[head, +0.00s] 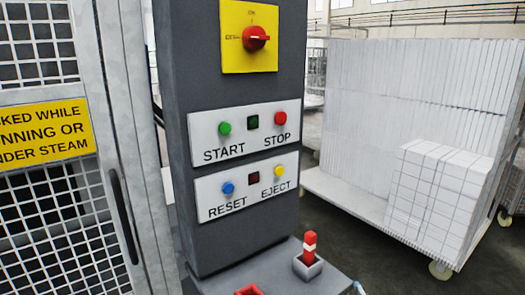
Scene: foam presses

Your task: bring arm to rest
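Neither of my grippers shows clearly in the head view. A grey control column (245,130) stands in the middle. It carries a yellow plate (250,62) with a red rotary switch (255,38). Below is a panel with a green START button (225,128), a dark indicator (253,122) and a red STOP button (280,118). The lower panel has a blue RESET button (228,188), a dark red indicator (253,182) and a yellow EJECT button (278,171).
A grey shelf (225,283) at the column's foot bears a grey holder (307,266) with a red-and-white piece (309,245) upright in it. A red object (248,291) is cut off below. A mesh door (50,190) with a dark handle (125,215) stands left. A cart (345,200) of white foam stands right.

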